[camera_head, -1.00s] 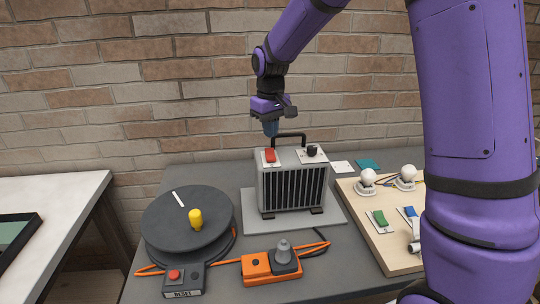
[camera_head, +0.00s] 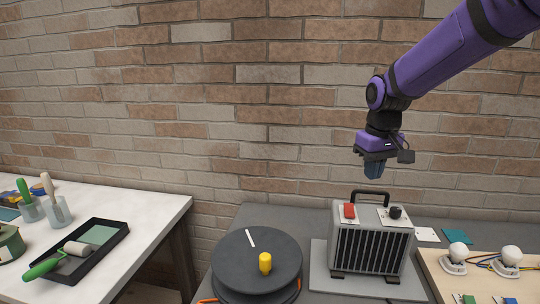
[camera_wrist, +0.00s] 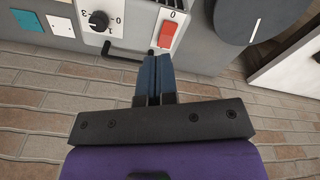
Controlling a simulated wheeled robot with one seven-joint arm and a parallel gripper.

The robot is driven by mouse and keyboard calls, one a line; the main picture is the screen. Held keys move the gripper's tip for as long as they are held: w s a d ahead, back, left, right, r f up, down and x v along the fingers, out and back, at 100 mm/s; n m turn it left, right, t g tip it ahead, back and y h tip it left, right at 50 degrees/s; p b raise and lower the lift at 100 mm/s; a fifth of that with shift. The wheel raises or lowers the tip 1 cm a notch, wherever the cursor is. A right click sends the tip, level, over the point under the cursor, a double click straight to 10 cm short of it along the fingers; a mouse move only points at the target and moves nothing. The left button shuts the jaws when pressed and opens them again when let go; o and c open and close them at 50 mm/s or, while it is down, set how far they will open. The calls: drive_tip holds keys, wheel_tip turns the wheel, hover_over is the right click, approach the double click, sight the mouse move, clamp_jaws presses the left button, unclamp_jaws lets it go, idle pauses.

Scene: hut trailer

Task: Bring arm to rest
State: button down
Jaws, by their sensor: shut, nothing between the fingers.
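My purple arm reaches in from the upper right in the head view. My gripper (camera_head: 374,170) points down above the grey heater (camera_head: 370,250), just over its black handle, and appears apart from it. In the wrist view my blue fingertips (camera_wrist: 154,62) are together with nothing between them. The heater's red switch (camera_head: 349,211) and black knob (camera_head: 395,212) are on its top; the wrist view also shows the switch and the knob, with a dial scale around the knob.
A dark round turntable (camera_head: 240,262) with a yellow peg (camera_head: 265,263) is left of the heater. A wooden board (camera_head: 440,285) with bulbs is at the right. A white table (camera_head: 150,215) with a black paint tray (camera_head: 100,270) is at the left. A brick wall (camera_head: 200,110) stands behind.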

drive_tip(key=s+d+r+m+t, duration=0.1)
drive_tip(key=s+d+r+t, duration=0.1)
drive_tip(key=s, duration=1.1)
drive_tip(key=s+d+r+m+t, duration=0.2)
drive_tip(key=s+d+r, duration=0.1)
drive_tip(key=s, duration=1.1)
drive_tip(key=shift+s+r, duration=0.15)
drive_tip(key=shift+r, duration=0.5)
